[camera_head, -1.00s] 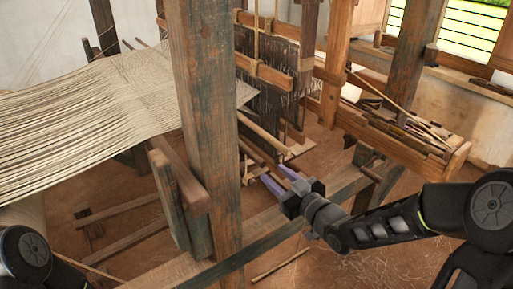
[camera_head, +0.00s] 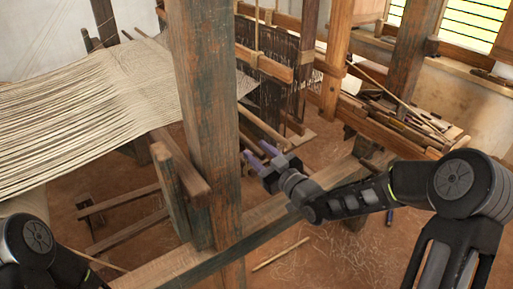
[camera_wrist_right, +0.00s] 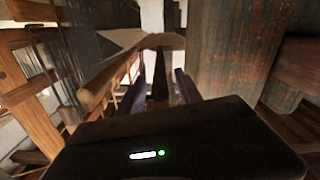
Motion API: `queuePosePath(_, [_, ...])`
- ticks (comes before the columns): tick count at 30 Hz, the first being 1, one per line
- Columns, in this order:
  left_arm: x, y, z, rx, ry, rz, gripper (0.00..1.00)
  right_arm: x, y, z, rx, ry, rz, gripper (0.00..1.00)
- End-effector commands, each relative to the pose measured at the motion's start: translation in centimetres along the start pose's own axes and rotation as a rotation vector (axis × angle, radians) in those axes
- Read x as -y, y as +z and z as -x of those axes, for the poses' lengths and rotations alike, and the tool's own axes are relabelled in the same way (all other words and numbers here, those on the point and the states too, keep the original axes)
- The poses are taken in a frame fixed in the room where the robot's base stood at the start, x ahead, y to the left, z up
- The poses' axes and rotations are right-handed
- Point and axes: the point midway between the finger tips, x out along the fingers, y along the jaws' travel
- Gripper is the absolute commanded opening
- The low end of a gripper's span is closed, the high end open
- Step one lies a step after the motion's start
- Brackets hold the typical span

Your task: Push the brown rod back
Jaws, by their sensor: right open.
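Brown wooden rods (camera_head: 263,128) run slantwise out of the loom, just right of the big upright post in the head view. I cannot tell for sure which is the task's rod. My right gripper (camera_head: 258,154) is open, its purple fingers close to the near end of these rods. In the right wrist view, a brown rod (camera_wrist_right: 108,80) runs away to the left of the open gripper (camera_wrist_right: 160,88). A dark brown piece (camera_wrist_right: 160,75) shows between the fingers, with no clear contact. My left gripper is out of view; only part of that arm shows.
The thick upright post (camera_head: 204,110) stands left of my right gripper, and a low beam (camera_head: 270,222) passes beneath my forearm. Stretched pale warp threads (camera_head: 80,120) fill the left. A wooden tray (camera_head: 400,125) of sticks is at right.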

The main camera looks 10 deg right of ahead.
Motion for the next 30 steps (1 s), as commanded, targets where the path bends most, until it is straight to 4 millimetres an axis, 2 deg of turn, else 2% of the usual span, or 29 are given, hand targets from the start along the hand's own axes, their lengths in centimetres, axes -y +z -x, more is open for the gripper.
queuePosePath(3, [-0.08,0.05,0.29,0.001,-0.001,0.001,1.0,0.03,-0.02,-0.86,0.001,0.0,-0.002,0.41])
queuePosePath(11, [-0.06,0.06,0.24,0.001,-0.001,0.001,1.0,0.0,0.06,-1.01,0.001,0.001,-0.001,0.41])
queuePosePath(27, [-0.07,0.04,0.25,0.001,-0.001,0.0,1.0,0.0,0.05,-0.98,0.001,0.001,-0.001,0.0])
queuePosePath(30, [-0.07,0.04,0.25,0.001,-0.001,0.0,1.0,0.0,0.05,-0.98,0.001,0.001,-0.001,0.0])
